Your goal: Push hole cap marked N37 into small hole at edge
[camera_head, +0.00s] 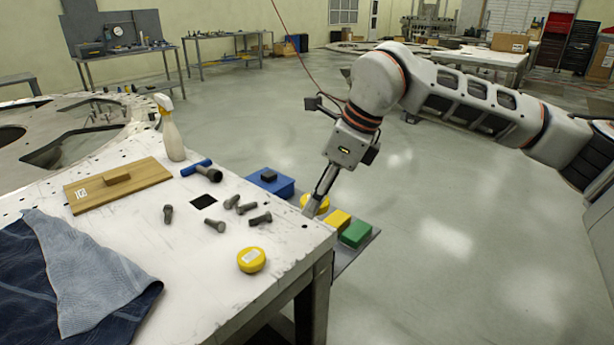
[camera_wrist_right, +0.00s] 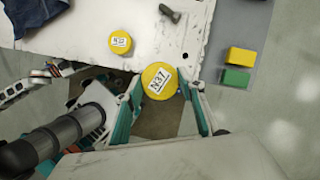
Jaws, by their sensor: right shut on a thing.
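The yellow cap marked N37 (camera_wrist_right: 159,80) is between the fingertips of my right gripper (camera_wrist_right: 160,84), which is shut on it, label towards the wrist camera. In the head view, the right gripper (camera_head: 314,207) points down at the right edge of the white plate (camera_head: 285,225), with part of the yellow cap (camera_head: 321,204) showing behind the fingers. A small dark hole (camera_head: 304,226) is near the plate's edge; it also shows in the wrist view (camera_wrist_right: 185,55), just beyond the cap. The cap's height above the plate is hard to tell.
Another yellow cap, marked N32 (camera_wrist_right: 120,42), lies on the plate. Several bolts (camera_head: 215,225), a blue-handled hammer (camera_head: 208,173), a spray bottle (camera_head: 171,135), a wooden board (camera_head: 118,185) and a cloth (camera_head: 85,275) are farther left. Blue, yellow and green blocks (camera_head: 356,233) are beyond the edge.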

